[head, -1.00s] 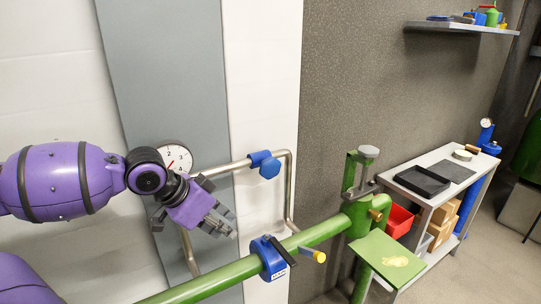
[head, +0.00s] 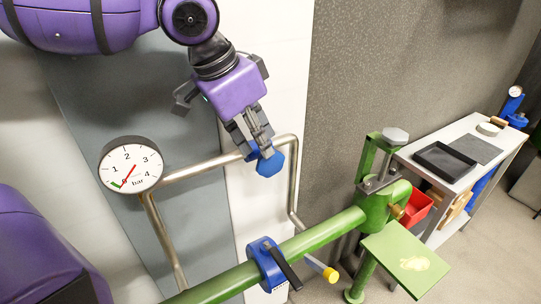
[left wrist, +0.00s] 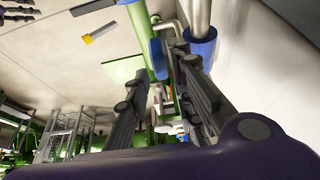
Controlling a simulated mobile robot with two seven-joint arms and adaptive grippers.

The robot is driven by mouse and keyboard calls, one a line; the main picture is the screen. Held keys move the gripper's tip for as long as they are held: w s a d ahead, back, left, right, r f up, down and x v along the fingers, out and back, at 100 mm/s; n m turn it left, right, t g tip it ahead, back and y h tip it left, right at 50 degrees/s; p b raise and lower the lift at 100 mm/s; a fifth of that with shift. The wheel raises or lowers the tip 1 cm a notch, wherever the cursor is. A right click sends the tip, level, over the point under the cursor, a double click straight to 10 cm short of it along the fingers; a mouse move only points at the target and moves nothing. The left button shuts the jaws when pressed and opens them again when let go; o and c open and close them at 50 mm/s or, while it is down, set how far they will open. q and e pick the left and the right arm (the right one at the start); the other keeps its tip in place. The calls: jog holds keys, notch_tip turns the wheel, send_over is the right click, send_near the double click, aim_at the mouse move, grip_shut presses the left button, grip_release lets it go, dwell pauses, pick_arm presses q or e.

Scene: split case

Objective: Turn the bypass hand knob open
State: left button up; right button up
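The blue hand knob (head: 270,164) sits on the bent steel bypass pipe (head: 210,166) in the head view. My left gripper (head: 257,146) reaches down to it from above, and its fingers partly cover the knob and its blue body. In the left wrist view the fingers of my left gripper (left wrist: 163,72) stand apart. The knob's edge (left wrist: 157,60) shows near the tips, between them, and the blue valve body (left wrist: 201,47) lies beyond the right finger. I cannot tell whether the fingers touch the knob. My right gripper is not in view.
A dial gauge (head: 131,168) in bar stands left of the pipe. A green stand (head: 405,258) and a shelf table (head: 470,135) are at right.

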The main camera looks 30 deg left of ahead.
aim_at(271, 175)
pick_arm(q)
jog(key=b+x, duration=0.1)
jog(key=x, duration=0.4)
jog(key=shift+d+f, duration=0.1)
jog(key=shift+f, duration=0.3)
jog(key=shift+w+f, duration=0.15)
jog(key=shift+f, duration=0.1)
jog(key=shift+d, duration=0.15)
grip_shut()
jog(key=shift+w+f+g+y+b, duration=0.15)
jog(key=shift+f+g+y+b, duration=0.15)
jog(key=shift+g+b, duration=0.3)
jog(key=shift+r, duration=0.25)
grip_release()
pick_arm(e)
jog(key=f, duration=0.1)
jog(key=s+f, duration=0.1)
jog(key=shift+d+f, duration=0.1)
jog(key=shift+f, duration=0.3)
